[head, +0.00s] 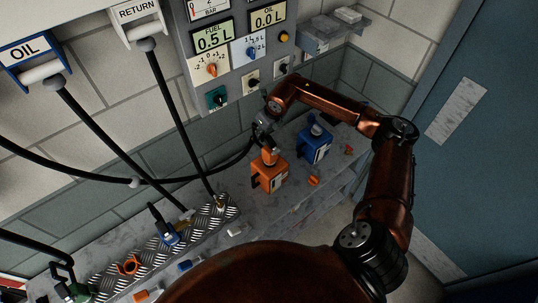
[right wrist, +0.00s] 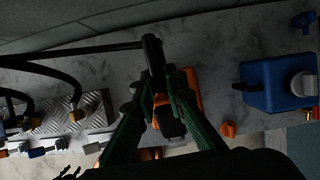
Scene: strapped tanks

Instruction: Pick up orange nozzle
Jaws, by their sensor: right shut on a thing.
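The orange nozzle (head: 269,156) is at the top of the orange tank (head: 270,178), with a black hose running to it from the left. My right gripper (head: 265,133) is shut on the nozzle, above the tank. In the right wrist view, the green fingers of my right gripper (right wrist: 163,94) close around the dark nozzle (right wrist: 153,58), with the orange tank (right wrist: 190,82) behind them. I cannot tell whether the nozzle tip is inside the tank opening. My left gripper is not in view.
A blue tank (head: 315,146) stands right of the orange tank. An orange cap (head: 314,181) lies on the bench. A blue nozzle (head: 166,236) and an empty orange ring (head: 129,265) are on the tread plate. A gauge panel (head: 235,50) hangs behind.

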